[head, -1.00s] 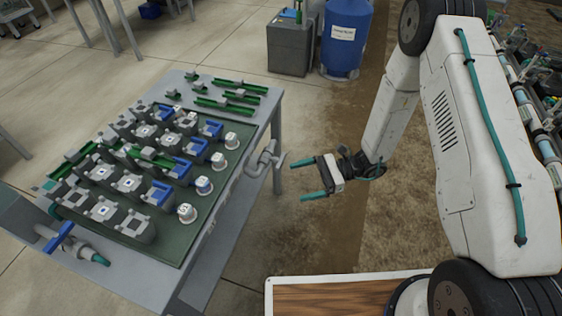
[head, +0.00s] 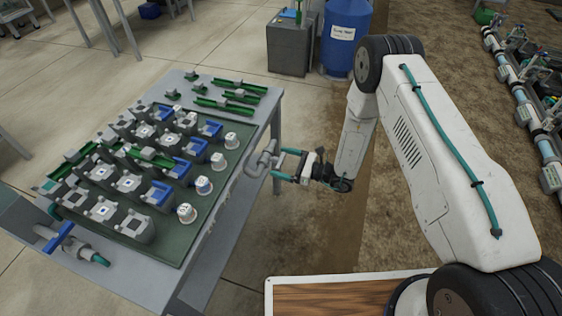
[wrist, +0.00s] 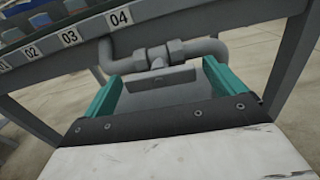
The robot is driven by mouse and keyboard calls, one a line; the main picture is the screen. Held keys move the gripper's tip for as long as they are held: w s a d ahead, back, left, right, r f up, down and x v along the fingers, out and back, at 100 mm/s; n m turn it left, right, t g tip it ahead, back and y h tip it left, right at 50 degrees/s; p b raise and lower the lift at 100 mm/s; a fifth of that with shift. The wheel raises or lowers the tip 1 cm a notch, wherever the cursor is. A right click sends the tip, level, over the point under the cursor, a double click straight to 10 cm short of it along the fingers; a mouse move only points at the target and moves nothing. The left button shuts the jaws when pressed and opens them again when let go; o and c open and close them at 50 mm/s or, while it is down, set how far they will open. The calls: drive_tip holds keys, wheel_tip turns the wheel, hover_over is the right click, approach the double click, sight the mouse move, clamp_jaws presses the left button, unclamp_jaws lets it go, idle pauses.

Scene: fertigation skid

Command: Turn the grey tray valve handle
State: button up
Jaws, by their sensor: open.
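The grey tray valve sits on a bent grey pipe (head: 262,157) at the right edge of the tray table. Its flat grey handle (wrist: 158,80) shows in the wrist view as a bar below the pipe fitting. My gripper (head: 280,163) is open, with its two teal fingers pointing left at the valve. In the wrist view one finger is on each side of the handle, with a gap on both sides. I cannot tell how far the fingertips reach past the handle. The handle is small and partly hidden by the fingers in the head view.
The table carries a green tray (head: 205,205) with several grey and blue blocks and white-capped parts. A blue-handled valve (head: 62,238) is at its front left. A table leg (wrist: 290,65) stands right of my gripper. A blue barrel (head: 345,38) stands behind.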

drive_tip(key=shift+w+a, duration=0.15)
drive_tip(key=shift+a, duration=0.4)
drive_tip(key=c, duration=1)
